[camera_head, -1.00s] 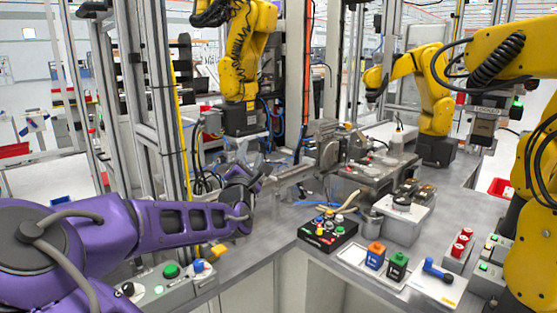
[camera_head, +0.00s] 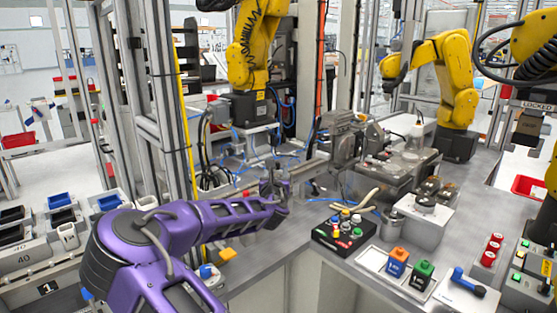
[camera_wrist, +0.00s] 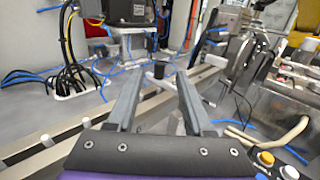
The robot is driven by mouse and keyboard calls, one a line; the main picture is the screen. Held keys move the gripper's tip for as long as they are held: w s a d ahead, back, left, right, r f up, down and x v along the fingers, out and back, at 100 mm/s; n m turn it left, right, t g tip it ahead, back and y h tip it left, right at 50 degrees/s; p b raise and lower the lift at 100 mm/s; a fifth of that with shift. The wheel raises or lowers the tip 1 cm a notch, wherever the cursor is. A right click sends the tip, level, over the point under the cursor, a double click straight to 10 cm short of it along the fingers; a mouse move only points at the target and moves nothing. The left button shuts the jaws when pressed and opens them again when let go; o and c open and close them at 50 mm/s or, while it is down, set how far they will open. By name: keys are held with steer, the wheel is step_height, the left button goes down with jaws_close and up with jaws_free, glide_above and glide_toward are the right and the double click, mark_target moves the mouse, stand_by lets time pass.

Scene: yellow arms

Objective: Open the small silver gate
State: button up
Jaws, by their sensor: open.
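A silver bar (camera_head: 308,170), which looks like the small gate, reaches left and toward me from a grey metal fixture (camera_head: 345,138) in the head view. In the wrist view the long silver bar (camera_wrist: 70,138) with round bolts runs from lower left to upper right. My gripper (camera_head: 281,188) is at the near left end of the bar in the head view. In the wrist view my gripper (camera_wrist: 160,76) has its two fingers apart above the bar, with a small dark knob-like part between the fingertips. I cannot tell whether the fingers touch it.
A black button box (camera_head: 344,232) with coloured buttons stands right of my gripper. A yellow robot arm (camera_head: 253,60) stands behind. Black cables (camera_wrist: 72,78) lie left of the fingers.

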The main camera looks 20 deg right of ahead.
steer(key=x, duration=0.9)
steer(key=shift+w, duration=0.3)
steer(key=shift+d, duration=0.15)
jaws_close()
stand_by(0.9)
